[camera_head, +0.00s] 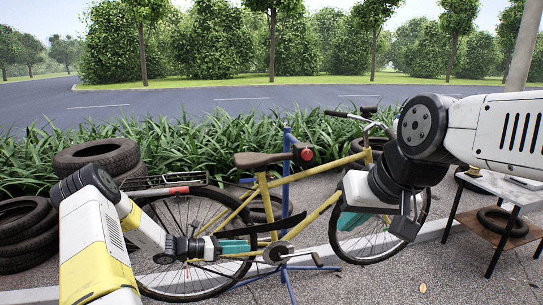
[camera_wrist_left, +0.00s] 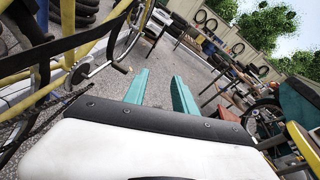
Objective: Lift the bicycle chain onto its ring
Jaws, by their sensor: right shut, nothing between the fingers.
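The yellow bicycle (camera_head: 318,214) stands upright in a blue stand. Its chain ring and crank (camera_head: 277,252) sit low in the middle, and the crank also shows at the left of the left wrist view (camera_wrist_left: 78,75). A thin dark strand (camera_wrist_left: 50,112), apparently the chain, hangs at that view's left edge; in the head view I cannot make it out clearly. My left gripper (camera_head: 254,239) is open and empty beside the rear wheel, left of the ring; its teal fingers stand apart (camera_wrist_left: 160,75). My right gripper (camera_head: 350,221) is shut and empty by the front wheel, partly hidden by its wrist.
The blue stand (camera_head: 286,190) rises behind the frame, with legs spreading below. A dark chain guard (camera_head: 262,227) slants above the ring. Stacked tyres (camera_head: 95,157) lie at left. A small table (camera_head: 505,187) stands at right. Open gravel lies in front.

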